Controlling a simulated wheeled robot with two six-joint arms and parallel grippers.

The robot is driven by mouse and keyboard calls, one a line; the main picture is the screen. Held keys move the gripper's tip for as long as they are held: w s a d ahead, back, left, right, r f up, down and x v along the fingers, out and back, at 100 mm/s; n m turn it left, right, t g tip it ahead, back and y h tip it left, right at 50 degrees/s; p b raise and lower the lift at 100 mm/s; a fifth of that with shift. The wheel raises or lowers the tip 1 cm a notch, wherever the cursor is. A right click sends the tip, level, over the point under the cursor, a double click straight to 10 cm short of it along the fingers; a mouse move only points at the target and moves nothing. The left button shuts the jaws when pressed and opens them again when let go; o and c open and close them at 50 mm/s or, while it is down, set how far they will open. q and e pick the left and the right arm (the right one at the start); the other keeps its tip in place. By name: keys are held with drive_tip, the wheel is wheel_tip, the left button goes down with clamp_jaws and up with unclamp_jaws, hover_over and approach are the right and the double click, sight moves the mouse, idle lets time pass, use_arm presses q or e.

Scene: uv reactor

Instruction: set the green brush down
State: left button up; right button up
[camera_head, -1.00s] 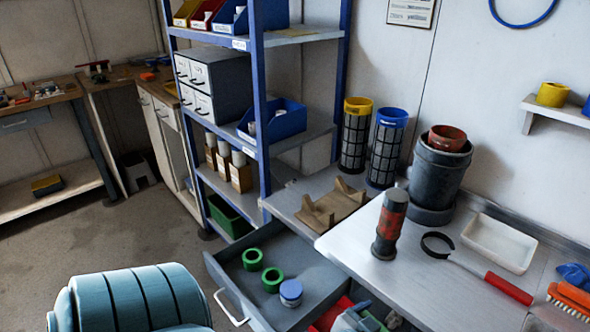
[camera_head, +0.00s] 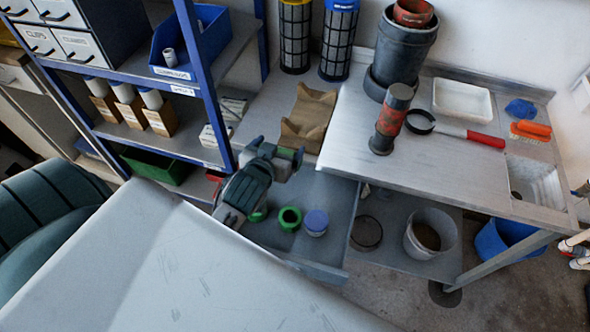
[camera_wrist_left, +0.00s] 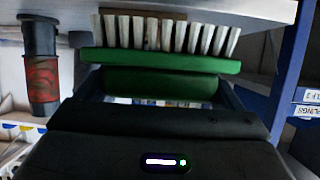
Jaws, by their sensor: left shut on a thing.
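My left gripper (camera_head: 276,160) is above the back left of the open drawer, beside the blue shelf post and the left end of the bench. It is shut on the green brush (camera_wrist_left: 160,62), which lies across the jaws in the left wrist view. Its pale bristles point to the top of that picture, toward a grey surface. I cannot tell whether they touch it. In the head view the brush is mostly hidden by the gripper. My right gripper is in neither view.
The drawer holds green rings (camera_head: 289,218) and a blue-lidded jar (camera_head: 315,222). Close by on the bench stand a brown cradle (camera_head: 309,112) and a black-and-red cylinder (camera_head: 391,120). A white tray (camera_head: 462,101) and a red-handled strap tool (camera_head: 455,131) lie farther right. Bare bench shows in front.

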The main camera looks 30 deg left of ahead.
use_arm(q)
drive_tip(key=shift+w+a+f, duration=0.1)
drive_tip(key=shift+a+f, duration=0.15)
wheel_tip(320, 180, down, 12)
drive_tip(key=shift+d+f, duration=0.1)
drive_tip(key=shift+f, duration=0.15)
drive_tip(key=shift+w+f, duration=0.1)
drive_tip(key=shift+f, duration=0.05)
drive_tip(key=w, duration=0.1)
drive_tip(key=w+a+p, duration=0.1)
drive_tip(key=w, duration=0.1)
drive_tip(key=shift+w, duration=0.3)
drive_tip(key=shift+w+f, duration=0.1)
drive_tip(key=shift+f, duration=0.55)
drive_tip(key=shift+d, duration=0.1)
